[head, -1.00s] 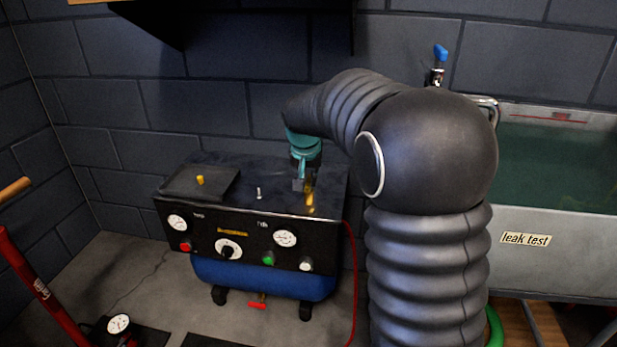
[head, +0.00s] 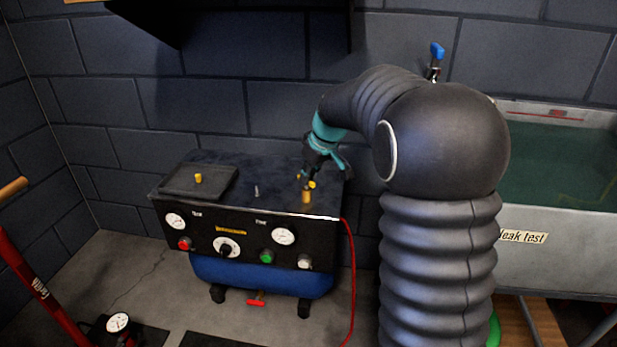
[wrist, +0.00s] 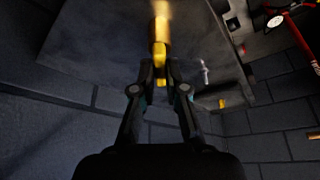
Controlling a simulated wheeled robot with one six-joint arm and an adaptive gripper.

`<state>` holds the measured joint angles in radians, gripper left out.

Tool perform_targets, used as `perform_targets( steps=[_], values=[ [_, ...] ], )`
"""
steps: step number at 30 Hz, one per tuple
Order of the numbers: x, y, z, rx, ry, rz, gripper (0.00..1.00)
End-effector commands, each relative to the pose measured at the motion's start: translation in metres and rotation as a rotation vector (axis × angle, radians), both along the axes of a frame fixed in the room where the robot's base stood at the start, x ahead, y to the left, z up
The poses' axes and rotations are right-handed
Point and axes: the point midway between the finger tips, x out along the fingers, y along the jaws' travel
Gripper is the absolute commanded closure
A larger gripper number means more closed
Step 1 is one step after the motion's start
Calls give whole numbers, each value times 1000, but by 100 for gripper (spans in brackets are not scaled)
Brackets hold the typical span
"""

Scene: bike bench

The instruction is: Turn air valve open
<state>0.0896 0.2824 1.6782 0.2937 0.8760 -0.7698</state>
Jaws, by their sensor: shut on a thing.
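The air valve (head: 306,196) is a brass post with a yellow handle at the right end of the compressor's dark top. In the wrist view the brass post (wrist: 161,22) stands at the top middle, with the yellow handle (wrist: 159,54) below it. My gripper (head: 307,178) is at the valve's top, tilted. In the wrist view my gripper (wrist: 160,74) has its fingertips closed on the yellow handle, with a bit of yellow showing between and below the tips.
The compressor (head: 235,234) has gauges and knobs on its front. A small silver pin (head: 257,191) and a black tray (head: 199,182) with a yellow piece (head: 198,178) sit left of the valve. A red hose (head: 350,270) hangs at right. A water tank (head: 560,150) stands farther right.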

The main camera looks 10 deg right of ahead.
Motion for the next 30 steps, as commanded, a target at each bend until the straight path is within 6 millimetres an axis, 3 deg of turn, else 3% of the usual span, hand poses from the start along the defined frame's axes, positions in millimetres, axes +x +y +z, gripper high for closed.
perform_targets(
  steps=[18,30],
  values=[
    [4,-3,0,-1,1,552,100],
    [5,-4,0,-2,1,742,100]
  ],
)
